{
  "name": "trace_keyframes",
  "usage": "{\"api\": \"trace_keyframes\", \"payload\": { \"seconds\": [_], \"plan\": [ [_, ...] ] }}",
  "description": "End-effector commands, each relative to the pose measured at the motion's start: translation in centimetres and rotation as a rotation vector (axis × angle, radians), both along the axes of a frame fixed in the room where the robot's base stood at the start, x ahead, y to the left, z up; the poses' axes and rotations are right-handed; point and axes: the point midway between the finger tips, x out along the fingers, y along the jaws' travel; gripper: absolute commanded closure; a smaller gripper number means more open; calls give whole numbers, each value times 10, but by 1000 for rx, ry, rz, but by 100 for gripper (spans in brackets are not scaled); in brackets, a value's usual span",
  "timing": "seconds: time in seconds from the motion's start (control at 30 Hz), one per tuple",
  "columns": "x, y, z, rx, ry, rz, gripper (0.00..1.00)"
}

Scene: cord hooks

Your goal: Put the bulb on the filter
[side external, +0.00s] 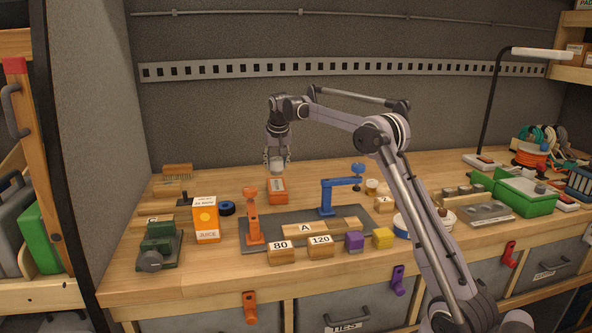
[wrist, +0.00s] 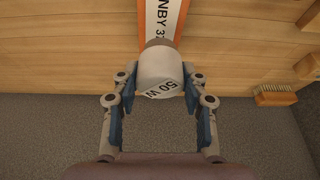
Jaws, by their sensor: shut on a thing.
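The bulb (wrist: 160,70) is a pale, rounded piece marked "50 W"; it also shows small in the side external view (side external: 277,167). My gripper (side external: 277,160) is shut on it, with its blue-padded fingers on both sides in the wrist view (wrist: 158,88). An orange box with a white label (side external: 278,191), apparently the filter, lies on the bench just below the bulb. In the wrist view its label (wrist: 163,17) shows beyond the bulb, which hides part of it. The bulb appears slightly above the box; contact is hard to tell.
A juice carton (side external: 206,220) and blue tape roll (side external: 227,208) are to the left. A brush (side external: 177,170) lies at the back left. The bench behind the box is clear.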

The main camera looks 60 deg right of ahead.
Motion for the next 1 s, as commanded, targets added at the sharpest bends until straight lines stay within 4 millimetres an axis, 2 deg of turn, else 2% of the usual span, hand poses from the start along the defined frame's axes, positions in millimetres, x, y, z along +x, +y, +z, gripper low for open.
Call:
{"api": "trace_keyframes", "payload": {
  "seconds": [0.3,0.73,0.77,0.8,0.83,1.0],
  "plan": [
    [0,0,-36,0,-1,-1,89],
    [0,0,-42,0,-1,-1,89],
    [0,0,-42,0,-1,-1,50],
    [0,0,-42,0,0,-1,39],
    [0,0,-42,0,0,-1,33],
    [0,0,-42,0,0,-1,33]
  ]
}}
